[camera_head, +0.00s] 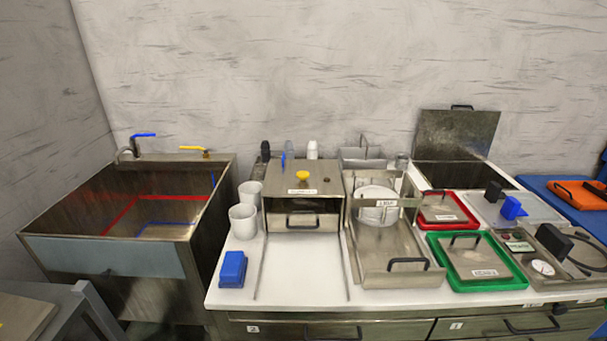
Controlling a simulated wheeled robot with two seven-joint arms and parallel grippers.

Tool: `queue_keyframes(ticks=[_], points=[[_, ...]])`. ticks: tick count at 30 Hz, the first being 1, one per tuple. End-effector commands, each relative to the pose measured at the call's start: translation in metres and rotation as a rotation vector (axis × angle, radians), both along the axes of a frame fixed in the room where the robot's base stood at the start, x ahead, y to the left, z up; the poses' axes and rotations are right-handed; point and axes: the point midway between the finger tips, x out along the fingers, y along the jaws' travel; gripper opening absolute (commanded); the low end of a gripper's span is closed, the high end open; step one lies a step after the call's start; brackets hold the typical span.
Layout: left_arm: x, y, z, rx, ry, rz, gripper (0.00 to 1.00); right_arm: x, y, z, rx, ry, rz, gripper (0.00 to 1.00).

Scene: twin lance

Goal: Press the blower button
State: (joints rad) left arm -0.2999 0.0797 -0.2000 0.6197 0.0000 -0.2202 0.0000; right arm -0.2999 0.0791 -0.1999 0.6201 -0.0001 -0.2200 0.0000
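A yellow round button (303,175) sits on top of a steel box (330,178) in the middle of the counter. A small white label (302,191) is on the box below the button, but its text is too small to read, so I cannot confirm that this is the blower button. The box has a front panel with a dark handle (302,220). Nothing covers the button. Neither of my grippers shows in the head view.
Two white cups (243,221) and a blue block (233,269) stand left of the box. A steel tray with a plate (376,205) is right of it. Red (445,210) and green trays (477,262) lie further right. A sink (120,205) is at left.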

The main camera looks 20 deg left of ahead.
Motion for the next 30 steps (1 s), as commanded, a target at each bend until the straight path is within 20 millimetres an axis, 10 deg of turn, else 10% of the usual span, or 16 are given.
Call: queue_keyframes(ticks=[6, 30], points=[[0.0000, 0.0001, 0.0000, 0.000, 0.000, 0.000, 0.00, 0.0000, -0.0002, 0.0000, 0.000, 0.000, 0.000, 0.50], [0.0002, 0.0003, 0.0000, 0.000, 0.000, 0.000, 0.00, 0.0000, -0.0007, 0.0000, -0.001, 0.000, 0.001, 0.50]])
